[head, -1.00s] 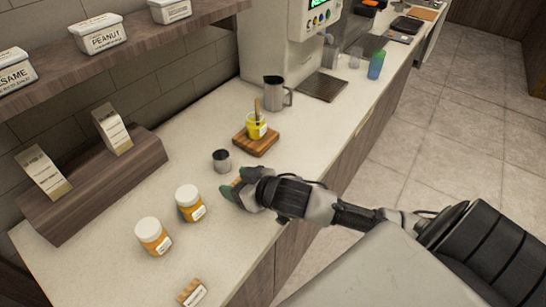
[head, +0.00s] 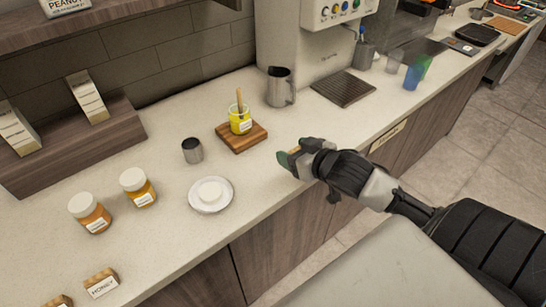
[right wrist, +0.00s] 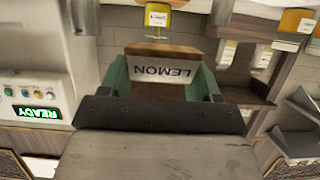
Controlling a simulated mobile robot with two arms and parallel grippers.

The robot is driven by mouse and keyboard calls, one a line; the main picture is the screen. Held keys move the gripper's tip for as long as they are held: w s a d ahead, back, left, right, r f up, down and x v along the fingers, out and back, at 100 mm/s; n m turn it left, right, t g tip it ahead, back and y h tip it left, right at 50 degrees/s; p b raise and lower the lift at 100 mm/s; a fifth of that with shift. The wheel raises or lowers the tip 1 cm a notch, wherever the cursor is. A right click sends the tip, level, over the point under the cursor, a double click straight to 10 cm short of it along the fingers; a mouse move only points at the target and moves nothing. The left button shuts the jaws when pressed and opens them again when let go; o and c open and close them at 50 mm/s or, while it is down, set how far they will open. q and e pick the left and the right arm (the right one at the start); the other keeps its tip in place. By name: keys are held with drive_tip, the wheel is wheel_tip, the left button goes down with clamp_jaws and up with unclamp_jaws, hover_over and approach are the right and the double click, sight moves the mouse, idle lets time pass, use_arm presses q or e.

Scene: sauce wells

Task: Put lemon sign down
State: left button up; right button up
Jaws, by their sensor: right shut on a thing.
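The lemon sign (right wrist: 163,72) is a small wooden block with a white face reading LEMON, upside down in the right wrist view. It sits between the two green fingers of my right gripper (head: 288,160), which is shut on it. In the head view the gripper is over the counter's front edge, to the right of and nearer than the wooden board. The hand mostly hides the sign there, and I cannot tell whether it touches the counter. My left gripper is not in view.
A yellow jar (head: 240,122) with a stick stands on a wooden board (head: 236,143). The counter also holds a metal cup (head: 192,150), a white saucer (head: 196,205), two orange jars, a honey sign (head: 102,283) and a metal pitcher (head: 279,88). Counter right of the board is clear.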

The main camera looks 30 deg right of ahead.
sight(272, 166)
drive_tip(key=x, duration=0.3)
drive_tip(key=f+x, duration=0.1)
drive_tip(key=x, duration=0.5)
drive_tip(key=shift+d+f+p, duration=0.15)
drive_tip(key=shift+f+p, duration=0.15)
drive_tip(key=shift+p, duration=0.1)
drive_tip(key=shift+w+f, duration=0.2)
wheel_tip(272, 166, down, 3)
drive_tip(key=shift+f, duration=0.45)
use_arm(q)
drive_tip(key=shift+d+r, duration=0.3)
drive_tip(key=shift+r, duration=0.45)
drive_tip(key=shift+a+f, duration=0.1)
use_arm(e)
drive_tip(key=shift+f, duration=0.15)
drive_tip(key=o, duration=0.9)
